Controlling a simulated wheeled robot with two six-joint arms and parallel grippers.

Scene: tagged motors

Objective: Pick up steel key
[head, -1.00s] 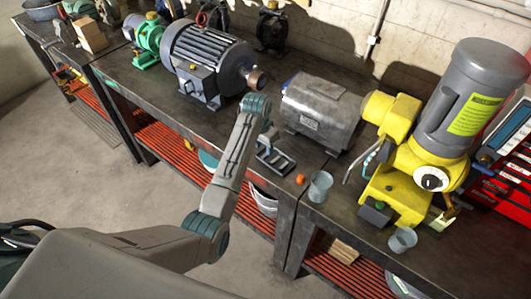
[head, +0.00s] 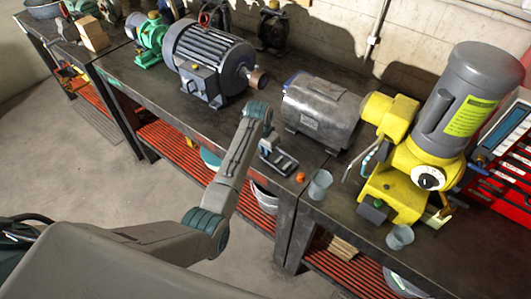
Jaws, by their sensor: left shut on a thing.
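The key is too small and too hidden by the fingers and wrist to make out clearly. I cannot tell whether it still touches the tray. My right gripper is not clearly seen in the head view.
A grey finned motor (head: 210,65) stands left of the gripper and a silver motor (head: 322,113) close behind right. An orange knob (head: 300,177), two grey cups (head: 319,184) (head: 400,236) and a yellow-grey pump (head: 410,180) lie to the right. A red tool chest (head: 495,190) is at far right.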

